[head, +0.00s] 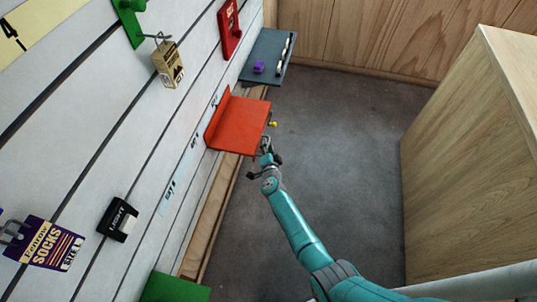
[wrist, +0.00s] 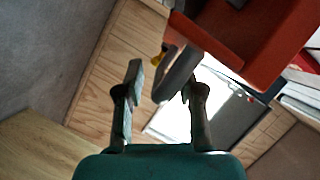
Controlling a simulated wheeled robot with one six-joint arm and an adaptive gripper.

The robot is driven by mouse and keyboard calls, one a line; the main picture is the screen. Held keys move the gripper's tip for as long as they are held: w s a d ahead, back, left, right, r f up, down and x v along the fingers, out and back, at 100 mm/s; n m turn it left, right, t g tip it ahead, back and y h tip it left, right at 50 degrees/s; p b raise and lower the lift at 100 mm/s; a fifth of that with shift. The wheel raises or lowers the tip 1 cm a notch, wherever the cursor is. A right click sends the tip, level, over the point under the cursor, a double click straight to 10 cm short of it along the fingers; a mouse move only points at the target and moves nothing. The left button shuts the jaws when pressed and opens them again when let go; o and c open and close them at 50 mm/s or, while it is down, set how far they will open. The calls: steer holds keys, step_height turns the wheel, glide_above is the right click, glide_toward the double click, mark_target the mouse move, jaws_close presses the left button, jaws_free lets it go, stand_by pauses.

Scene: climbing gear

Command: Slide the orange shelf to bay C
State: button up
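The orange shelf (head: 240,124) is on the slatted wall in the head view, with its upright back against the slats. Its underside and edge fill the top right of the wrist view (wrist: 265,45). A small yellow knob (head: 273,124) shows at its front edge. My gripper (head: 265,152) is just below and in front of the shelf's near front corner. In the wrist view its two fingers (wrist: 160,78) stand apart, with nothing clearly held. Contact with the shelf cannot be told. Small bay labels (head: 170,190) run along the wall; their letters are too small to read surely.
A dark grey shelf (head: 268,57) with a purple item is just beyond the orange one. A green shelf (head: 175,288) is at the near end. Hanging goods and a black box (head: 118,219) line the wall. A wooden cabinet (head: 475,160) stands right; the floor between is clear.

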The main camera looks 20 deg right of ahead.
steer(key=v, duration=1.1)
steer(key=shift+s, duration=0.3)
steer(key=shift+a, duration=0.15)
steer(key=s+r+n+t+y, duration=0.1)
steer(key=s+r+n, duration=0.2)
steer(key=s, duration=1)
steer(key=s+r+n+y, duration=0.1)
steer(key=s+r+n, duration=0.25)
steer(key=s, duration=0.95)
steer(key=s+a+r+n+g+y, duration=0.1)
steer(key=s+r+n, duration=0.7)
steer(key=s+r, duration=1.1)
steer(key=shift+s+a+y, duration=0.35)
steer(key=shift+a+y, duration=0.25)
steer(key=shift+a, duration=0.25)
